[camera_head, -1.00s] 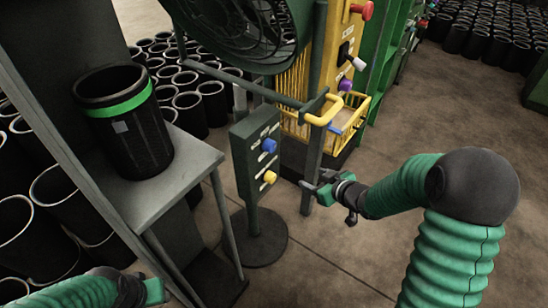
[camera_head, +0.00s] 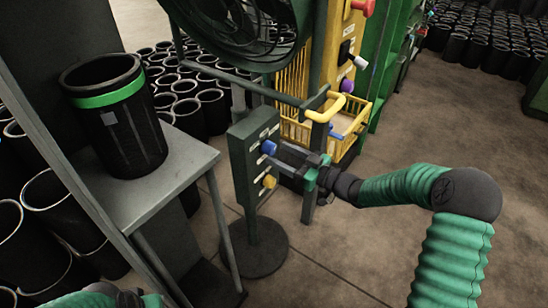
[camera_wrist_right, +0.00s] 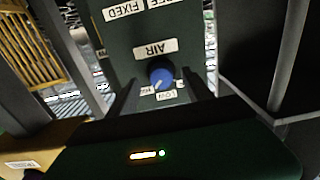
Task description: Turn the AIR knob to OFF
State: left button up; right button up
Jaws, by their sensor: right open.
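The AIR knob is the blue knob (camera_head: 268,147) on the upper part of the dark green control panel (camera_head: 238,165). In the right wrist view the blue knob (camera_wrist_right: 161,74) sits beside the AIR label (camera_wrist_right: 155,48), its white pointer mark toward the lower left, near small labels; one reads LOW, and the others are partly hidden. My right gripper (camera_head: 282,157) is open and faces the panel close to the knob. In the wrist view its fingers stand on either side below the knob; contact is not clear. My left gripper (camera_head: 140,299) is at the bottom edge, its jaws unclear.
A yellow knob (camera_head: 269,181) sits below the blue one. A grey table (camera_head: 150,185) with a black green-banded sleeve (camera_head: 125,140) is at left.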

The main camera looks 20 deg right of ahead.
aim_at(274, 151)
jog(key=x, duration=0.2)
jog(key=shift+w+a+f+b, duration=0.1)
jog(key=shift+w+a+b, duration=0.15)
jog(key=shift+b, duration=0.05)
jog(key=shift+w+a, duration=0.15)
jog(key=shift+w, duration=0.05)
jog(key=shift+c, duration=0.2)
grip_shut()
